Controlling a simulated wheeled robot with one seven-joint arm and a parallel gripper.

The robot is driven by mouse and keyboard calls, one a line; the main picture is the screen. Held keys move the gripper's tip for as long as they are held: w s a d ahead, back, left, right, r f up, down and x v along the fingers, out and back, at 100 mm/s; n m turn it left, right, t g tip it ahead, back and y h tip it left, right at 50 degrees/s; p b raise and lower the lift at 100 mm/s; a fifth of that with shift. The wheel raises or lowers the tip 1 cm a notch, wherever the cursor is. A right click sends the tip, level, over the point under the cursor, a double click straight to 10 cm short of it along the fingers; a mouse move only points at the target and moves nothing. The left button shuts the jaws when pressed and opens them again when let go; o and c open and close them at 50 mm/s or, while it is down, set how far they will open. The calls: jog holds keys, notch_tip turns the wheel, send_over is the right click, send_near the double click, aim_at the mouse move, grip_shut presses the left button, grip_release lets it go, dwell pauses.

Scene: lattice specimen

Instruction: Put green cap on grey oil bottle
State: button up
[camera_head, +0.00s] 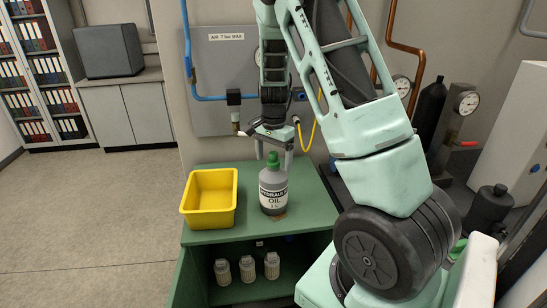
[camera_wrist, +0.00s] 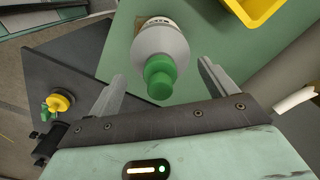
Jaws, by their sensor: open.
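The grey oil bottle (camera_head: 273,190), labelled "HYDRAULIC OIL 1 L", stands upright on the green bench top (camera_head: 310,207). The green cap (camera_head: 273,159) is at the top of its neck; it shows in the wrist view (camera_wrist: 160,80) as stepped green rounds in line with the bottle (camera_wrist: 162,40). I cannot tell how firmly the cap is seated. My gripper (camera_head: 273,150) is just above the bottle, pointing down. In the wrist view its two fingers (camera_wrist: 160,70) are apart, one on each side of the cap, with visible gaps and nothing between them held.
A yellow bin (camera_head: 210,222) stands left of the bottle; its corner shows in the wrist view (camera_wrist: 262,12). Several pale containers (camera_head: 247,268) stand on the shelf below. A wall panel (camera_head: 222,60) with pipes and a yellow hose (camera_head: 313,125) is behind my gripper.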

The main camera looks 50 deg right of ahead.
aim_at(273, 152)
jog(key=shift+r+p, duration=2.2)
jog(key=shift+r, duration=0.35)
notch_tip(273, 152, up, 17)
jog(key=b, duration=0.4)
jog(key=shift+r, duration=0.15)
